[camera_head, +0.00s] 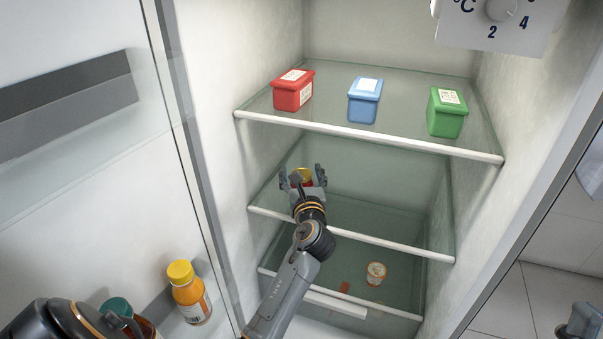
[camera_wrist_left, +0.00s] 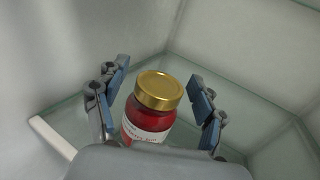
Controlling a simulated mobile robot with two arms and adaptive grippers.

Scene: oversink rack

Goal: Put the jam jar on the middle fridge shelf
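The jam jar (camera_wrist_left: 150,112) is red with a gold lid and a white label. It is upright between the fingers of my left gripper (camera_wrist_left: 160,97), which are spread, with gaps beside the jar. In the head view my left gripper (camera_head: 303,178) reaches over the left part of the middle fridge shelf (camera_head: 375,238), with the jar's lid (camera_head: 304,173) showing between its fingers. The jar's base is hidden, so I cannot tell whether it touches the glass. Part of my right gripper (camera_head: 585,322) shows at the lower right; its fingers are unclear.
The upper shelf holds a red box (camera_head: 293,92), a blue box (camera_head: 364,102) and a green box (camera_head: 446,114). A small orange-and-white container (camera_head: 376,273) is below the middle shelf. A yellow-capped bottle (camera_head: 188,295) stands in the open door at left. The middle shelf's right side is clear.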

